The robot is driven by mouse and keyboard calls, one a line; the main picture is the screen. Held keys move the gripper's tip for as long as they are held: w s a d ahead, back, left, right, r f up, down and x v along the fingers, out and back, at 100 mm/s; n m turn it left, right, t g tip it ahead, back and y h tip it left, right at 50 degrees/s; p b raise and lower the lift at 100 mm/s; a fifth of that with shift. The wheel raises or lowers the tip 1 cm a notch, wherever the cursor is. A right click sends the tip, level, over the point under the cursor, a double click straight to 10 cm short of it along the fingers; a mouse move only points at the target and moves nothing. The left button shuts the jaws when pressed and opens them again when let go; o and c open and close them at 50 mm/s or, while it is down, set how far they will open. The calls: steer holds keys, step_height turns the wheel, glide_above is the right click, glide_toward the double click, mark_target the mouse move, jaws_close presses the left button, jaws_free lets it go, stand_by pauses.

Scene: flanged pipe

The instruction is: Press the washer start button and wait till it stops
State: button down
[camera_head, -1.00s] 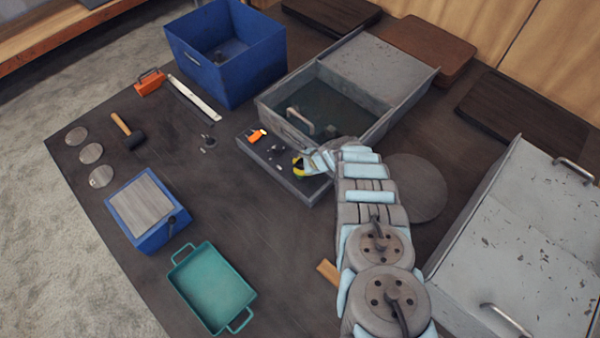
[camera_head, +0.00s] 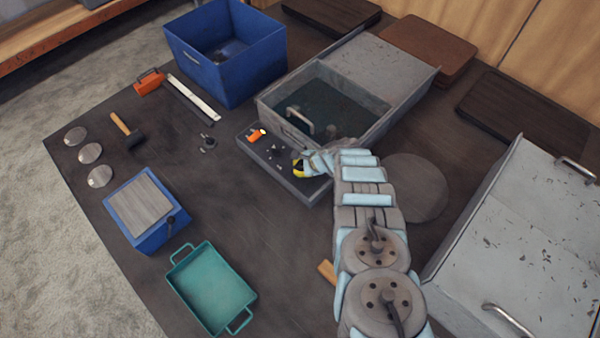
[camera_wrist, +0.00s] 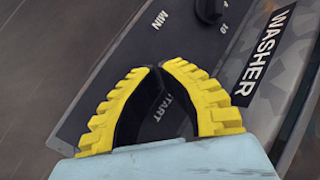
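The washer (camera_head: 388,72) is a grey metal box with an open tank holding dark liquid and a handle at its front. Its control panel (camera_head: 318,190) juts out in front, with an orange part (camera_head: 256,134) at its left end and a dark knob between. My gripper (camera_head: 299,167) is low over the panel's right part. In the wrist view its yellow ribbed fingers (camera_wrist: 159,68) meet at the tips, with nothing seen between them. The START label (camera_wrist: 162,108) shows between the fingers. The start button itself is not visible; contact cannot be told. The WASHER label (camera_wrist: 265,52) is at the right.
A blue bin (camera_head: 228,52) stands behind left. A teal tray (camera_head: 212,290), a blue box with a grey top (camera_head: 142,212), a mallet (camera_head: 127,130) and several metal discs lie left. A large grey metal box (camera_head: 520,245) is at right. The table before the panel is clear.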

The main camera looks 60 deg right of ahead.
steer(key=shift+f+b, duration=0.3)
steer(key=shift+f, duration=0.05)
stand_by(0.3)
steer(key=shift+r, duration=0.15)
steer(key=shift+r+p, duration=0.75)
steer(key=shift+p, duration=0.15)
steer(key=shift+r, duration=0.1)
steer(key=shift+r+p, duration=2.4)
